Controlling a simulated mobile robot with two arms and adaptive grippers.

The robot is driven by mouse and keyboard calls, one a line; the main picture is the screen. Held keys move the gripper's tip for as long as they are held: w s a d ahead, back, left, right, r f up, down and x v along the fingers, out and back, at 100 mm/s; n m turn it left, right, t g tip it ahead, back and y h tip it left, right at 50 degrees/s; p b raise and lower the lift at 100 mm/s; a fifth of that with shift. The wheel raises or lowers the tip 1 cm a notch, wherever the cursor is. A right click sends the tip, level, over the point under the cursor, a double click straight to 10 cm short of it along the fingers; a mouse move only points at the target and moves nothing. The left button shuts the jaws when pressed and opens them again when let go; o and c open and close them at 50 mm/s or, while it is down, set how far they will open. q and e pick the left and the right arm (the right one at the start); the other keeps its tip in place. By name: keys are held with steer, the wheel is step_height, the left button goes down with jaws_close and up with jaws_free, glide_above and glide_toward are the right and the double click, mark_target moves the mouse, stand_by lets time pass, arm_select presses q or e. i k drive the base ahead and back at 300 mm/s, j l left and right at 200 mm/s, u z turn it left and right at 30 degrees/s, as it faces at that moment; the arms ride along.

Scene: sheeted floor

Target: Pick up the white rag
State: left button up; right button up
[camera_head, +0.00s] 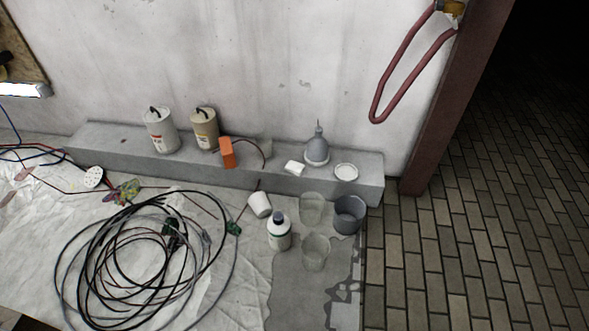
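A small white folded-looking piece (295,168) lies on the grey concrete ledge, between the orange block and the grey funnel-shaped can. It is small in the picture, and I cannot tell for certain that it is the white rag. A large crumpled whitish sheet (30,250) covers the floor at the left. Neither of my grippers shows in the head view.
The ledge (110,150) also carries two canisters (160,131), an orange block (227,152), a spouted can (317,150) and a round white lid (346,172). Coiled cables (130,262), a bottle (278,231) and several cups are on the floor. Bare brick paving (450,260) lies right.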

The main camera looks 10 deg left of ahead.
mark_target(297, 168)
steer(key=u, duration=1.05)
steer(key=i+j+z, duration=0.15)
steer(key=i, duration=0.25)
steer(key=i+j+z, duration=0.15)
steer(key=i, duration=0.3)
steer(key=i+j+z, duration=0.15)
steer(key=i, duration=0.25)
